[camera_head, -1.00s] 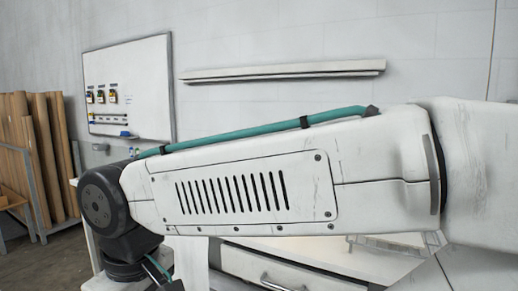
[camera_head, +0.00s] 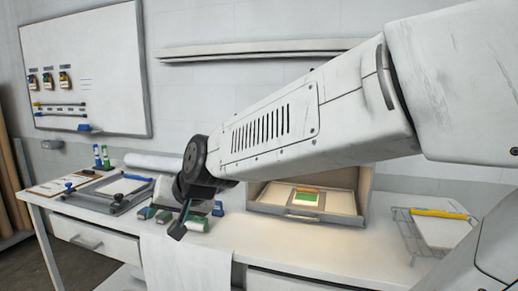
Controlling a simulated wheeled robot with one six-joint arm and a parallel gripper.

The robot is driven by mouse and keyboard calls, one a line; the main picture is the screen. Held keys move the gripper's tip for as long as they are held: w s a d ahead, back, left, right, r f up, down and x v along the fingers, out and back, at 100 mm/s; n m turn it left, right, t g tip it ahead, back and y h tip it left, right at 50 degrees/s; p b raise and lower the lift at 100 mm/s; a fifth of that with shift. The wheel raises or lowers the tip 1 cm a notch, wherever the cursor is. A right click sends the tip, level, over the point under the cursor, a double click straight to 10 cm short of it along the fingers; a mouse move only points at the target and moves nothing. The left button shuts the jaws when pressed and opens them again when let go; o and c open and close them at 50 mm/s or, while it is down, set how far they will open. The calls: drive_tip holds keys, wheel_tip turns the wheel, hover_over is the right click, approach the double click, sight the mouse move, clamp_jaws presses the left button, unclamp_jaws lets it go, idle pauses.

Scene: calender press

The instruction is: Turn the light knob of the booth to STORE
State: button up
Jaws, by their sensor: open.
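The booth (camera_head: 364,190) is a grey box with an open front, standing on the white bench right of the middle. Inside it lies a pale board with a small green and orange print (camera_head: 306,198). My forearm crosses in front of its upper part and hides its top edge. I cannot make out the light knob or the STORE mark. My gripper (camera_head: 178,231) shows only as a small dark end below my wrist, left of the booth and apart from it. Its fingers are too small to tell apart, and nothing shows held in it.
A whiteboard (camera_head: 85,60) is on the wall.

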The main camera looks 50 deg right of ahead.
drive_tip(key=w+d+r+m+t+h, duration=0.35)
drive_tip(key=w+d+m, duration=0.25)
drive_tip(key=w+d, duration=0.3)
drive_tip(key=s+d+r+m+g+h, duration=0.1)
drive_tip(key=d+m+g+h, duration=0.2)
drive_tip(key=d, duration=1.1)
drive_tip(key=s+d+r+m+g+h, duration=0.1)
drive_tip(key=d+m+g+h, duration=0.2)
drive_tip(key=d+m+h, duration=0.7)
drive_tip(key=d, duration=0.4)
drive_tip(key=shift+s+r, duration=0.15)
drive_tip(key=shift+s, duration=0.25)
drive_tip(key=shift+h, duration=0.25)
